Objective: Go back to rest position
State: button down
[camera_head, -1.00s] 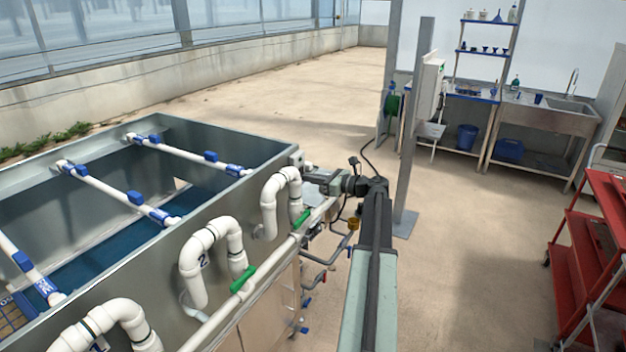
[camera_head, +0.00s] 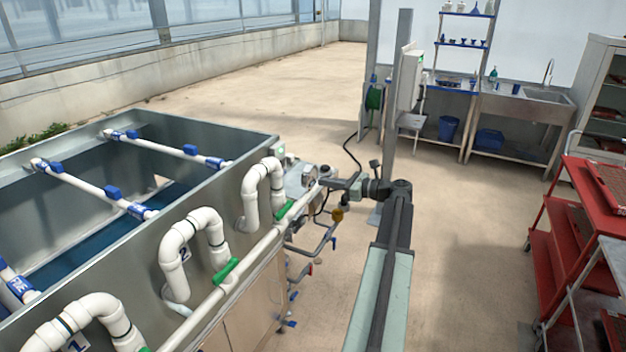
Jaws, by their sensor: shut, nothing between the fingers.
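My gripper (camera_head: 328,183) is at the end of my arm, near the middle of the head view, pointing left. Its fingers look shut and hold nothing. It is small and partly merges with the pipework behind it.
White pipes (camera_head: 190,240) with green-handled valves (camera_head: 226,270) run along the tank's near side. A grey post (camera_head: 398,100) stands behind my arm. A red cart (camera_head: 575,235) is at the right. Bare floor (camera_head: 465,220) lies between my arm and the cart.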

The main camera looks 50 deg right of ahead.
jog(key=shift+s+d, duration=0.1)
jog(key=shift+s, duration=0.3)
